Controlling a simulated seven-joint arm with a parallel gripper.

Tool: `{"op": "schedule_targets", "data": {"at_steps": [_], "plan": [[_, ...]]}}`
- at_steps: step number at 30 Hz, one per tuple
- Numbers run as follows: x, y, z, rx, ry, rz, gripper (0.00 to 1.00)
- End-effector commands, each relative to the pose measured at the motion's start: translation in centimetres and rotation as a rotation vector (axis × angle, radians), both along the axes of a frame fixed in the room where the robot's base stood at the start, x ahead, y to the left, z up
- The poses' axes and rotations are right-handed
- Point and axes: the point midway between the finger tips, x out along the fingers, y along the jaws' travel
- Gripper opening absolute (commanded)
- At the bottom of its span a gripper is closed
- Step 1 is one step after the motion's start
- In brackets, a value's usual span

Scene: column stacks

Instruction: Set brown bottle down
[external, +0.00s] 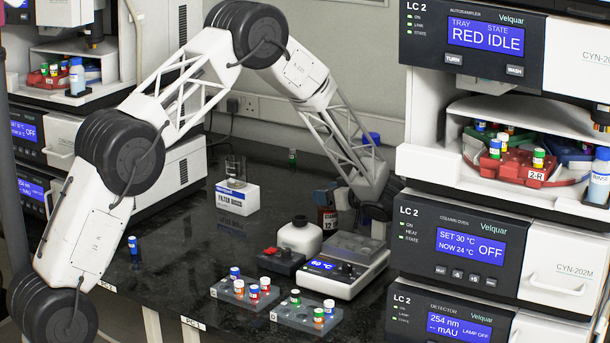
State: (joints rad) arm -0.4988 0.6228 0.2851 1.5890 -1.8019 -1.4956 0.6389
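The brown bottle (328,222) is upright behind the white hotplate, with a pale label that seems to read 12. Its base is hidden, so I cannot tell whether it touches the bench. My gripper (326,196) is at the bottle's upper part, reaching in from the right at the end of my lowered arm. Grey-blue gripper parts overlap the bottle's top. The fingertips are too small and covered to show whether they are closed on it.
A white hotplate (340,285), a white jar (300,236) and a red-buttoned box (285,262) stand in front. Vial racks (306,318) are nearer. A filter box (237,198) with a glass beaker (235,170) stands left. LC modules (455,250) rise close on the right. The dark bench (180,250) is mostly clear at left.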

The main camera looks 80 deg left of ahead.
Motion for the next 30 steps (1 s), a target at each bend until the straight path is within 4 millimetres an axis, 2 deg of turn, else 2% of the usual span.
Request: {"op": "schedule_targets", "data": {"at_steps": [10, 19, 30], "plan": [[0.0, 0.0, 0.3, 0.000, 0.000, 0.000, 0.60], [1.8, -2.4, 0.9, 0.001, -0.002, -0.001, 0.60], [1.8, -2.4, 6.1, 0.001, -0.001, 0.000, 0.60]]}}
